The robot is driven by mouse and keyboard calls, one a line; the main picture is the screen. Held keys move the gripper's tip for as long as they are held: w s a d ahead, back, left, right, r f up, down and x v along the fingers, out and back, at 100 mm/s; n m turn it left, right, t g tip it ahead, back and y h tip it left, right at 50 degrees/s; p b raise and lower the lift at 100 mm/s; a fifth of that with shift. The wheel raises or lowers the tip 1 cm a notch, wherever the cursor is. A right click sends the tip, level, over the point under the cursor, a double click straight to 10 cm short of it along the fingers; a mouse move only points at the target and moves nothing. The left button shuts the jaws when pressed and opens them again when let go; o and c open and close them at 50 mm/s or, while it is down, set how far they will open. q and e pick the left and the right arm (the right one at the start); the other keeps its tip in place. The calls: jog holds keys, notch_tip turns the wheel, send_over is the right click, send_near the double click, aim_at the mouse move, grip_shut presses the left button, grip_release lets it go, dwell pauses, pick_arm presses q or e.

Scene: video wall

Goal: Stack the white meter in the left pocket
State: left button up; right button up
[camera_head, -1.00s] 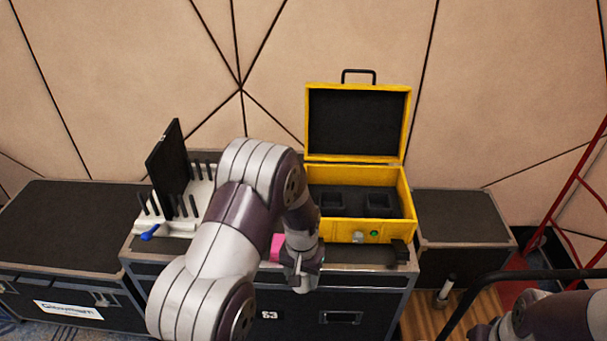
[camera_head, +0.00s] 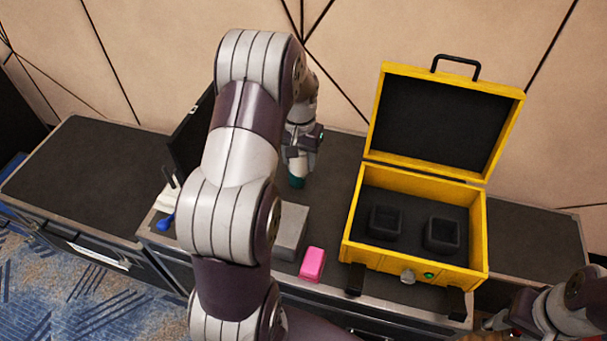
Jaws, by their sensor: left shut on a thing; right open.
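The open yellow case (camera_head: 415,262) stands on the dark case top with its lid up. Its dark foam has a left pocket (camera_head: 384,222) and a right pocket (camera_head: 442,234); both look empty. My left gripper (camera_head: 299,165) is left of the yellow case, towards the back, shut on a small teal thing (camera_head: 297,182) whose lower end shows below the fingers. No clearly white meter shows. A light grey block (camera_head: 290,232), partly behind my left arm, stands left of the case. My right gripper (camera_head: 492,324) is at the lower right, open and only partly visible.
A pink block (camera_head: 312,264) lies near the front edge, left of the yellow case. A blue-handled thing (camera_head: 166,221) and an upright black panel (camera_head: 188,135) are at the left, partly behind my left arm. Bare surface lies between my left gripper and the case.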

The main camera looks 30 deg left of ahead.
aim_at(298, 176)
pick_arm(q)
jog(key=f, duration=0.2)
jog(key=s+f, duration=0.1)
jog(key=f, duration=0.1)
jog(key=s+f, duration=0.1)
jog(key=f, duration=0.2)
jog(key=shift+d+f, duration=0.1)
jog(key=shift+d, duration=0.3)
jog(key=f, duration=0.4)
jog(key=w+f, duration=0.1)
jog(key=shift+a+f+p, duration=0.2)
jog(key=shift+f+p, duration=0.15)
jog(key=shift+f, duration=0.05)
jog(key=f, duration=0.3)
jog(key=shift+s+d+f, duration=0.1)
jog(key=shift+s+f, duration=0.15)
jog(key=shift+f, duration=0.1)
jog(key=shift+w+f, duration=0.15)
jog(key=shift+f, duration=0.15)
pick_arm(e)
jog(key=shift+s+d+r, duration=0.15)
jog(key=shift+s+r, duration=0.35)
jog(key=shift+r, duration=0.1)
pick_arm(q)
jog(key=shift+f, duration=0.1)
pick_arm(e)
jog(key=shift+f, duration=0.1)
pick_arm(q)
jog(key=o, duration=1.2)
jog(key=shift+c, duration=0.2)
